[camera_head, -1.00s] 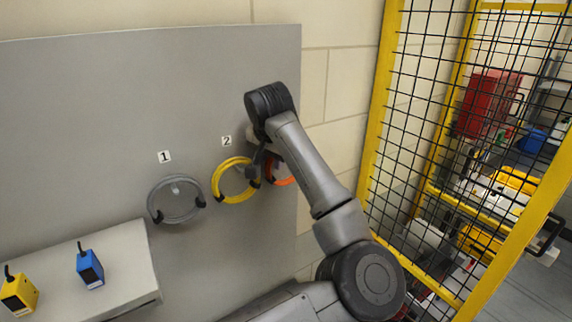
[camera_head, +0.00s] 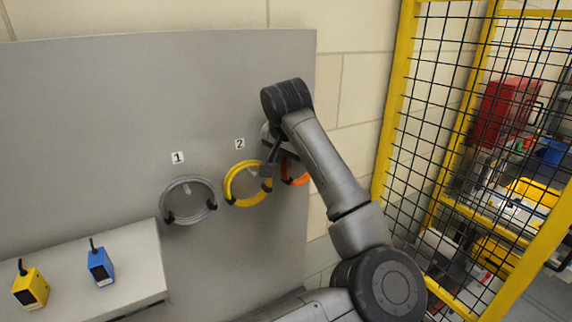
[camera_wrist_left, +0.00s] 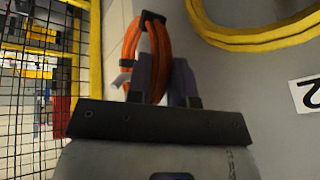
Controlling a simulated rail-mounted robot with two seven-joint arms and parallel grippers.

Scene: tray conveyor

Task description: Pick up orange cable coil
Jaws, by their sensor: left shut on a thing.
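The orange cable coil (camera_head: 292,172) hangs at the right edge of the grey panel, partly hidden behind my left arm in the head view. In the left wrist view the orange cable coil (camera_wrist_left: 131,45) runs between the fingers of my left gripper (camera_wrist_left: 163,75), which is shut on it. In the head view my left gripper (camera_head: 270,168) is at the panel, between the yellow coil and the orange one; its fingertips are hard to make out. My right gripper is in neither view.
A yellow coil (camera_head: 231,181) hangs under label 2 (camera_head: 239,144), close to my gripper. A grey coil (camera_head: 165,198) hangs under label 1 (camera_head: 178,158). A shelf (camera_head: 140,262) holds a blue device (camera_head: 101,267) and a yellow device (camera_head: 31,289). A yellow-framed mesh fence (camera_head: 392,125) stands at right.

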